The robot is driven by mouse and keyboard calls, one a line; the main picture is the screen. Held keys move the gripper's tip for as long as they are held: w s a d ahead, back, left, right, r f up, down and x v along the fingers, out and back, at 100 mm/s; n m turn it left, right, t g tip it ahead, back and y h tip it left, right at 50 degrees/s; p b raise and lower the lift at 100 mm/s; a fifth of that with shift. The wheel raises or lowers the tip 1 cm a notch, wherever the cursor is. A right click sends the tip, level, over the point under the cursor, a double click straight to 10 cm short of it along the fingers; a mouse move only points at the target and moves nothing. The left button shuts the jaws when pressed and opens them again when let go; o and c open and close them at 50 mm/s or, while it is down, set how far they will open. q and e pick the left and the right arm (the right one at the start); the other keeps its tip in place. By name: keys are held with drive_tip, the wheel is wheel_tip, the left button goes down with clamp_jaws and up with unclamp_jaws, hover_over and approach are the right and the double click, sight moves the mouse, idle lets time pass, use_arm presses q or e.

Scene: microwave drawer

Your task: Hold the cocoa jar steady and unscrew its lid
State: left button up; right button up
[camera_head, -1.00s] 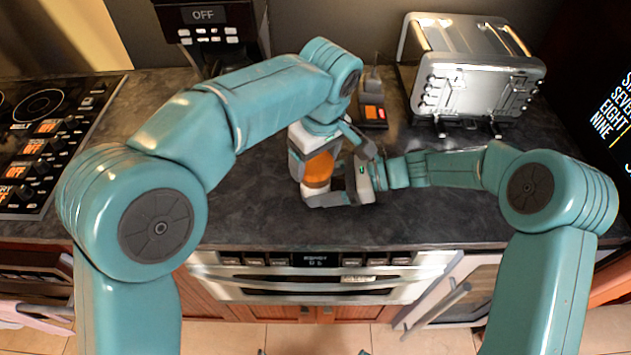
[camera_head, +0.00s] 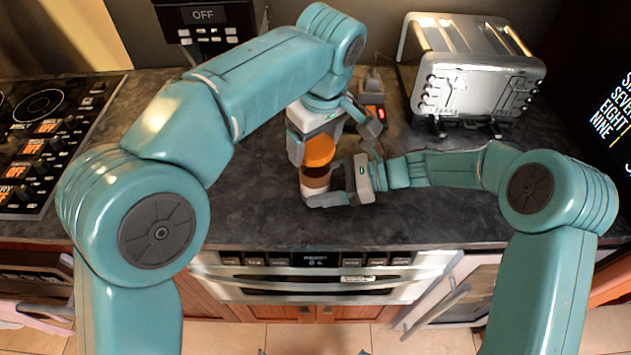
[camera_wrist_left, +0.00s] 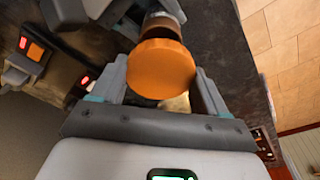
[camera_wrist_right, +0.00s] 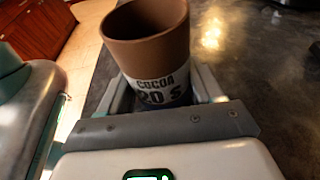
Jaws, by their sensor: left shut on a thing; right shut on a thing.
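The cocoa jar (camera_head: 314,180) is brown with a pale label and stands upright on the dark counter. In the right wrist view the jar (camera_wrist_right: 150,45) shows an open rim and the label "COCOA". My right gripper (camera_head: 328,192) is shut around its lower part. My left gripper (camera_head: 320,148) is shut on the orange lid (camera_head: 317,158) and holds it above the jar. The lid fills the middle of the left wrist view (camera_wrist_left: 160,70), with part of the jar behind it. Any gap between lid and jar is hard to see in the head view.
A silver toaster (camera_head: 472,70) stands at the back right. A small device with an orange screen (camera_head: 372,100) sits behind the jar. A coffee machine (camera_head: 208,25) is at the back and a stove (camera_head: 45,130) at the left. The counter (camera_head: 250,205) in front is clear.

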drive_tip(key=o, duration=1.6)
drive_tip(key=shift+d, duration=0.1)
drive_tip(key=v, duration=1.2)
